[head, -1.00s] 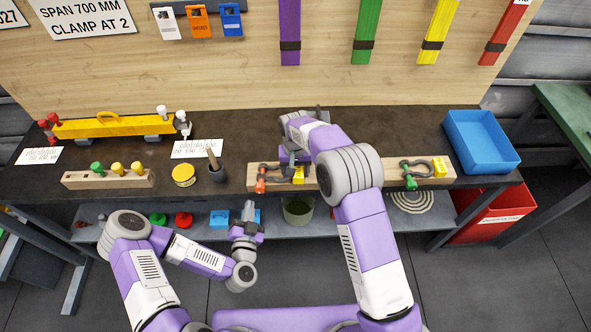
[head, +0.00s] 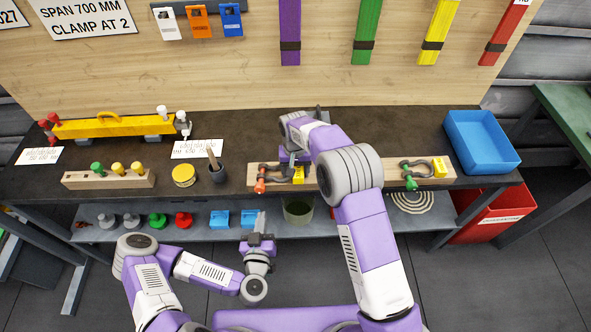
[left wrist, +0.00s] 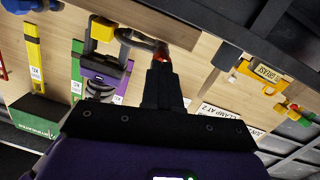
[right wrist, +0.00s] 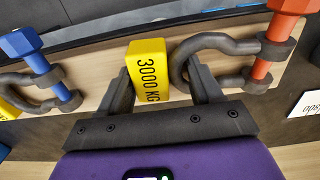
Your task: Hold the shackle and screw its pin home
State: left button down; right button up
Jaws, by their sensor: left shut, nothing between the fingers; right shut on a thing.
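A dark shackle with an orange pin (head: 261,185) rests on the wooden block's left part. In the right wrist view, this shackle (right wrist: 226,44) has its orange pin (right wrist: 274,40) through both ears, with some shank showing beside the head. A yellow "3000 KG" tag (right wrist: 149,72) sits next to its bow. My right gripper (head: 291,158) is shut; its fingers (right wrist: 165,88) straddle the tag and bow end, with one finger inside the bow. My left gripper (head: 261,215) is shut and empty below the block; in the left wrist view its tips (left wrist: 160,68) partly hide the orange pin (left wrist: 161,51).
The wooden block (head: 324,176) also carries a green-pin shackle (head: 412,180) at right and a blue-pin shackle (right wrist: 44,78), hidden by my right arm in the head view. A blue bin (head: 481,141) stands at right. A brush pot (head: 217,173) and yellow tin (head: 184,175) stand left.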

pick_arm(q)
jog(key=w+d+n, duration=0.1)
jog(key=w+n, duration=0.2)
jog(key=w, duration=0.4)
jog(key=shift+d+r+n, duration=0.15)
jog(key=shift+d+n, duration=0.2)
jog(key=shift+n, duration=0.05)
jog(key=shift+w+a+r, duration=0.1)
jog(key=shift+a+r, duration=0.1)
jog(key=shift+r, duration=0.05)
dwell(0.6)
jog(key=shift+a+f, duration=0.15)
jog(key=shift+a+f, duration=0.5)
jog(key=shift+a, duration=0.4)
dwell(0.4)
